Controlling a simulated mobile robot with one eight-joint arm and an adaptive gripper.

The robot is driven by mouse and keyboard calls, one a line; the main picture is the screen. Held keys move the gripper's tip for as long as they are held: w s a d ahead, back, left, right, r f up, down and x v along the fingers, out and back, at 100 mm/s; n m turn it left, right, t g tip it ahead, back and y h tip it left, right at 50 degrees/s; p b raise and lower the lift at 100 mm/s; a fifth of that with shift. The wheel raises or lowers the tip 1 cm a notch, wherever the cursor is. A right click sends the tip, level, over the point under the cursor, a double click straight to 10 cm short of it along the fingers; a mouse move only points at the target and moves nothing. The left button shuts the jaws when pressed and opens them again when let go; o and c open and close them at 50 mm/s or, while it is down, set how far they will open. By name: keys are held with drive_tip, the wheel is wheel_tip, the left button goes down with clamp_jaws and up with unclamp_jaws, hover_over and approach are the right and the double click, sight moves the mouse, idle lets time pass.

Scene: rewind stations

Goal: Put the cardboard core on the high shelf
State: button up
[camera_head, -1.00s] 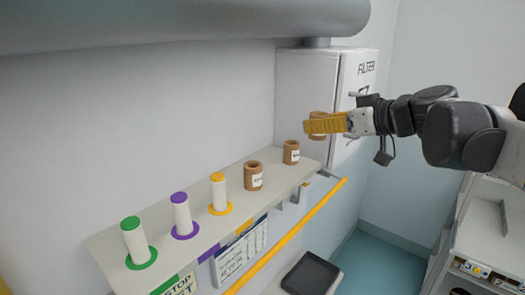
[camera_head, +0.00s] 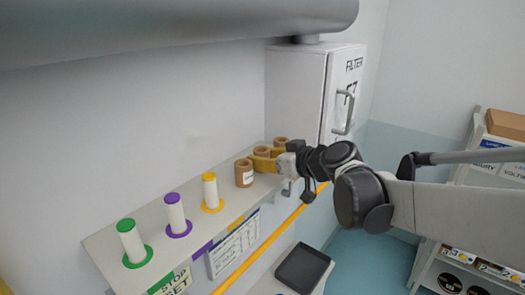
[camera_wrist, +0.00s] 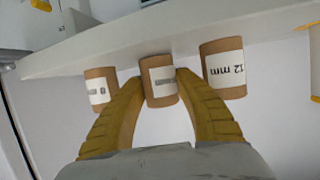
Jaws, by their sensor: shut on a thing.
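My gripper (camera_head: 264,160) is shut on a brown cardboard core (camera_head: 262,152). It holds the core upright at the high shelf (camera_head: 190,192), between two other cores. In the wrist view the held core (camera_wrist: 159,96) sits between the yellow fingers, its white label partly readable. I cannot tell whether its base touches the shelf. A core marked 12 mm (camera_head: 243,177) stands on one side and also shows at the right in the wrist view (camera_wrist: 221,88). Another core (camera_head: 281,141) stands on the far side, its label partly hidden in the wrist view (camera_wrist: 98,106).
White spools with yellow (camera_head: 210,189), purple (camera_head: 176,212) and green (camera_head: 130,238) flanges stand along the shelf. A white filter cabinet (camera_head: 300,90) stands beyond its far end. A yellow rail (camera_head: 262,252) runs below. A black tray (camera_head: 302,268) lies lower down. A grey pipe crosses above.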

drive_tip(key=shift+s, duration=0.1)
drive_tip(key=shift+f, duration=0.2)
drive_tip(key=o, duration=0.7)
drive_tip(key=shift+r, duration=0.1)
